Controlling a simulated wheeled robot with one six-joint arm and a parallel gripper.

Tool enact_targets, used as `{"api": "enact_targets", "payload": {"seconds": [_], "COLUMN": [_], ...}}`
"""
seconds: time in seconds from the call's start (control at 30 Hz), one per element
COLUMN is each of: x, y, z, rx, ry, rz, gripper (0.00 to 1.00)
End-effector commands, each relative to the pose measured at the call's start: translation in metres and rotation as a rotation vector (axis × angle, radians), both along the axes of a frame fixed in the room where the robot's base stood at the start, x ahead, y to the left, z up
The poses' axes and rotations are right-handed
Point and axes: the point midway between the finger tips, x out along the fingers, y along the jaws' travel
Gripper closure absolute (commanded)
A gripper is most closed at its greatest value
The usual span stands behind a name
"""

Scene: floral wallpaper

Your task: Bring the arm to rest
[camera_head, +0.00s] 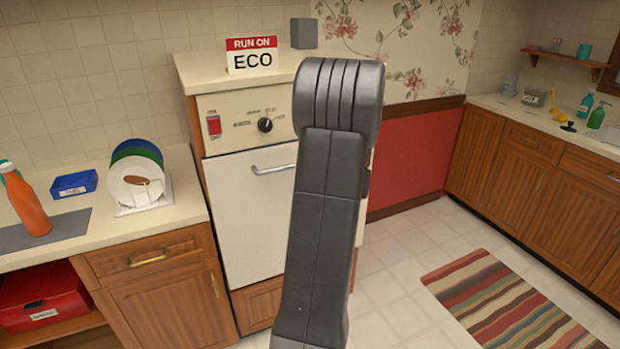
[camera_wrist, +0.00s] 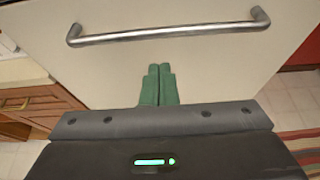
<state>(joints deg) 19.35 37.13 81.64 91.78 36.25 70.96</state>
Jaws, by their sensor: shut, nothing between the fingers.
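My gripper (camera_wrist: 160,72) shows in the wrist view with its two green fingers together and nothing between them. It points at the cream front of the dishwasher (camera_wrist: 200,65), below the bar handle (camera_wrist: 170,33), and I see no contact with the handle. In the head view my dark grey arm stands upright in the middle and hides part of the dishwasher (camera_head: 240,220). The dishwasher door is closed. The gripper itself is hidden in the head view.
Left on the counter are an orange bottle (camera_head: 27,205), a blue tray (camera_head: 74,184) and a rack with plates (camera_head: 137,178). A striped rug (camera_head: 510,310) lies on open floor at right.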

Motion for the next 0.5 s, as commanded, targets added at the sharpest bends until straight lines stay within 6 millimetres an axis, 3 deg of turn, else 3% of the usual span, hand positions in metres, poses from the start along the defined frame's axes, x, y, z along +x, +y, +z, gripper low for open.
{"api": "enact_targets", "payload": {"seconds": [0.2,0.5], "x": [-0.021,-0.028], "y": [-0.009,-0.011], "z": [0.02,0.026], "rx": [-0.001,-0.001], "ry": [0.0,0.002], "rz": [-0.003,-0.002], "gripper": [1.0,1.0]}}
